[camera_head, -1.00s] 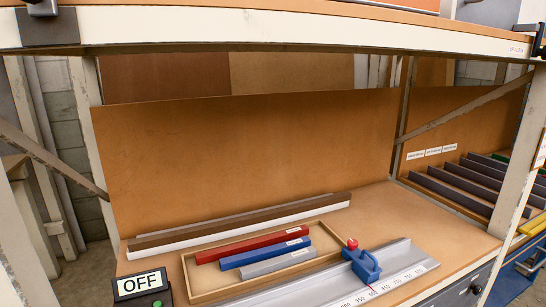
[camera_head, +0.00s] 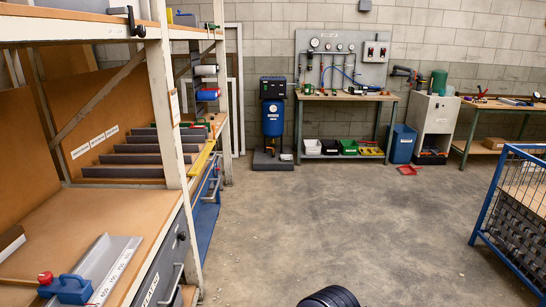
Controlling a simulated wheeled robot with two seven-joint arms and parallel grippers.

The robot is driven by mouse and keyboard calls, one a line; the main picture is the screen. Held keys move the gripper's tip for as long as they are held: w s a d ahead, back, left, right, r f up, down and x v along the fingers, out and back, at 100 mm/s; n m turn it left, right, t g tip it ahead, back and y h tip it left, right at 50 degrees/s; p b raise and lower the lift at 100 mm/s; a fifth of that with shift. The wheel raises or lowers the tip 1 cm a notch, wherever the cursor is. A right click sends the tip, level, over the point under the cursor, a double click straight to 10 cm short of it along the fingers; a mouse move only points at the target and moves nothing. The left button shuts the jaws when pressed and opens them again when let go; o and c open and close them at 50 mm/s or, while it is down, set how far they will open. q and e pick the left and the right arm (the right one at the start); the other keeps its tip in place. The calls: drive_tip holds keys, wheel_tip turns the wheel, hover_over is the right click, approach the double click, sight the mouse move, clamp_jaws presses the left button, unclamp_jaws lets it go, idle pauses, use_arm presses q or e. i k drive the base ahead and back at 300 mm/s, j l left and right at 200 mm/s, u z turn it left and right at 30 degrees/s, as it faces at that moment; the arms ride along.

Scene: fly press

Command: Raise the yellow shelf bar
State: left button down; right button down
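The yellow shelf bar (camera_head: 202,157) is a narrow strip along the front edge of the far bay of the shelf rack, left of the picture's middle. It runs away from me beside several dark bars (camera_head: 140,159) lying on that shelf. A cream upright post (camera_head: 173,110) stands at its near end. Blue drawers (camera_head: 207,205) with handles are below it. Neither of my grippers is in view.
Open concrete floor (camera_head: 340,215) lies right of the rack. A blue wire crate (camera_head: 512,205) stands at the right. A workbench (camera_head: 345,97) stands at the back wall.

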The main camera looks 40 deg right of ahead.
sight(196, 168)
drive_tip(key=z, duration=1.05)
drive_tip(key=i+l+u, duration=0.35)
drive_tip(key=i+l, duration=0.75)
drive_tip(key=i, duration=0.65)
drive_tip(key=i+l+u, duration=0.4)
drive_tip(key=i+l, duration=1.15)
